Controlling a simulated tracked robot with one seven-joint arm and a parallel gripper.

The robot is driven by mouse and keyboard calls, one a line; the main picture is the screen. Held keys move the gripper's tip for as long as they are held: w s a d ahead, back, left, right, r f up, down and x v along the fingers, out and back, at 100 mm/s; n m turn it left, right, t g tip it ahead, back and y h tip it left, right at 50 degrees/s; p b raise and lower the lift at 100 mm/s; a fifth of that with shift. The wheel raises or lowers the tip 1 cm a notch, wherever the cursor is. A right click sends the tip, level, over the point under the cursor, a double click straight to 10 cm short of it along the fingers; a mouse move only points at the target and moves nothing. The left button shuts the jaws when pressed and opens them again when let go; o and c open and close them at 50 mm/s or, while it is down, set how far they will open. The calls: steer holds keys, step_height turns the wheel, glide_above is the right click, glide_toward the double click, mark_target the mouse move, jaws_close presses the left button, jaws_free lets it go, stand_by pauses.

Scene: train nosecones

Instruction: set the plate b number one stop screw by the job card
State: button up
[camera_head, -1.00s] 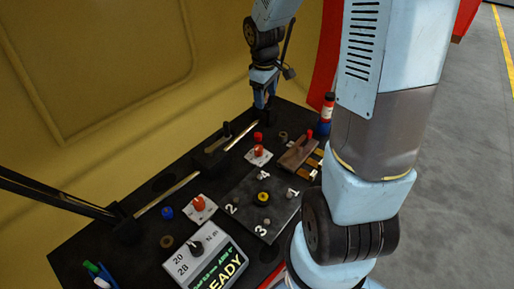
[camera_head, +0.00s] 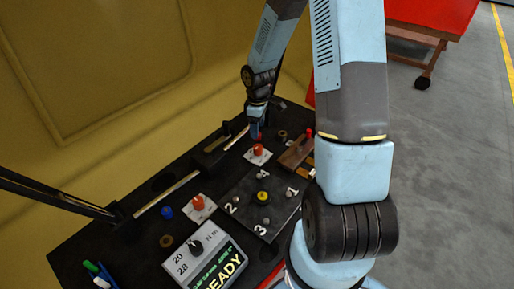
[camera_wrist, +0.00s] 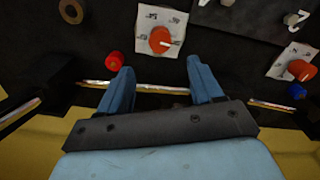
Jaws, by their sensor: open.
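The dark plate (camera_head: 248,216) carries numbers 1 to 4, small grey screw heads and a yellow-and-black centre knob (camera_head: 263,197). The number one screw (camera_head: 290,193) sits at its right side; I cannot read its setting. My gripper (camera_head: 256,136) is behind the plate near a red dial (camera_head: 258,150) on a white card. In the wrist view my gripper (camera_wrist: 165,82) is open and empty, with that red dial (camera_wrist: 160,40) beyond the fingertips. A red cap (camera_wrist: 114,62) lies beside the left finger. I cannot identify a job card or plate lettering.
A grey box (camera_head: 208,255) has a black dial marked 20 and 28 and a READY screen. A second red dial (camera_head: 198,203) and a blue knob (camera_head: 167,212) stand left of the plate. A brown block (camera_head: 295,153) is at right. Metal rods run along the back.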

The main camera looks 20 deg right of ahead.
mark_target(257, 147)
step_height(257, 147, down, 11)
stand_by(0.5)
steer(key=c, duration=1)
steer(key=shift+m, duration=1.2)
steer(key=shift+c, duration=0.2)
steer(key=o, duration=1)
steer(key=shift+o, duration=0.2)
steer(key=shift+r, duration=0.1)
